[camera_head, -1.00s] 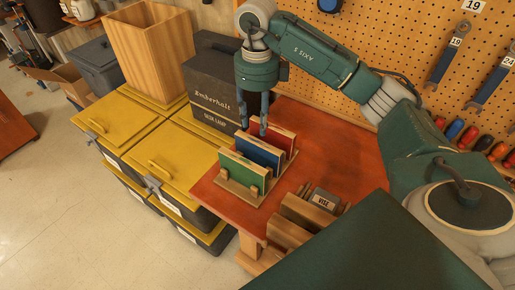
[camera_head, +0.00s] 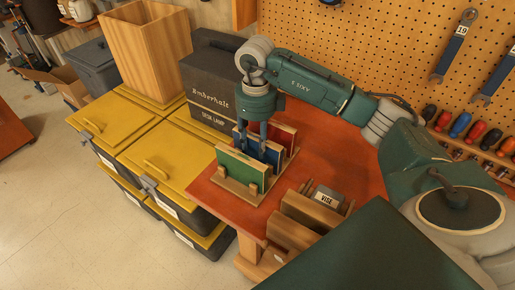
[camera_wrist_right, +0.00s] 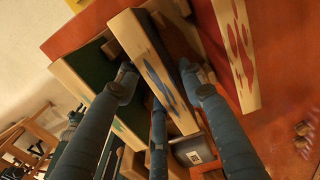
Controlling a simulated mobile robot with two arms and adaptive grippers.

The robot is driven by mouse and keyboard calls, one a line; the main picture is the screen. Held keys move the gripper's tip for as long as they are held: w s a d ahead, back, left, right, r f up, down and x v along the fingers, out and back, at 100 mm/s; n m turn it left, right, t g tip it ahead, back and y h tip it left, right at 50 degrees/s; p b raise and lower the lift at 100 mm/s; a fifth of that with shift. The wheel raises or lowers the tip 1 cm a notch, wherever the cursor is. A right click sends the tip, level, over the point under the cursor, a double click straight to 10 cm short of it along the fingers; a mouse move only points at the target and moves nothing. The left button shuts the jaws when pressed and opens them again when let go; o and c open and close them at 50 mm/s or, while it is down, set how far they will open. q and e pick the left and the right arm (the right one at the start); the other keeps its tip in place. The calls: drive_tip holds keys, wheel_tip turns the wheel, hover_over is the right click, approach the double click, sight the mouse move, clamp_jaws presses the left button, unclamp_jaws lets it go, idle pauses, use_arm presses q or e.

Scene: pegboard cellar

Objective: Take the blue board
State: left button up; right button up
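The blue board (camera_head: 273,154) stands upright between the green board (camera_head: 242,169) and the red board (camera_head: 284,137) in a wooden rack. In the right wrist view, the blue board (camera_wrist_right: 150,62) shows its pale wooden edge and blue face. My right gripper (camera_head: 253,143) points down over it, with fingers on both sides of the board. In the wrist view one fingertip is in the gap beside the green board and another beside the red board. The fingers look spread; firm contact with the board cannot be seen. My left gripper is not in view.
The rack (camera_head: 236,190) stands on a red-brown table (camera_head: 335,155). A second wooden holder with a VISE label (camera_head: 328,197) is close by in front. A dark desk lamp box (camera_head: 210,85) stands behind, with yellow-lidded bins (camera_head: 150,150) at left. A tool-hung pegboard (camera_head: 390,40) backs the table.

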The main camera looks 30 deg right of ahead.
sight(256, 154)
drive_tip(key=shift+f, duration=0.35)
wheel_tip(256, 154, down, 4)
drive_tip(key=shift+f+p, duration=0.2)
drive_tip(key=shift+p, duration=0.6)
drive_tip(key=shift+f, duration=0.2)
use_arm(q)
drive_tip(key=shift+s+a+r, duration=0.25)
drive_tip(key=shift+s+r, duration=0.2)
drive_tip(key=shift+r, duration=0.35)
use_arm(e)
clamp_jaws()
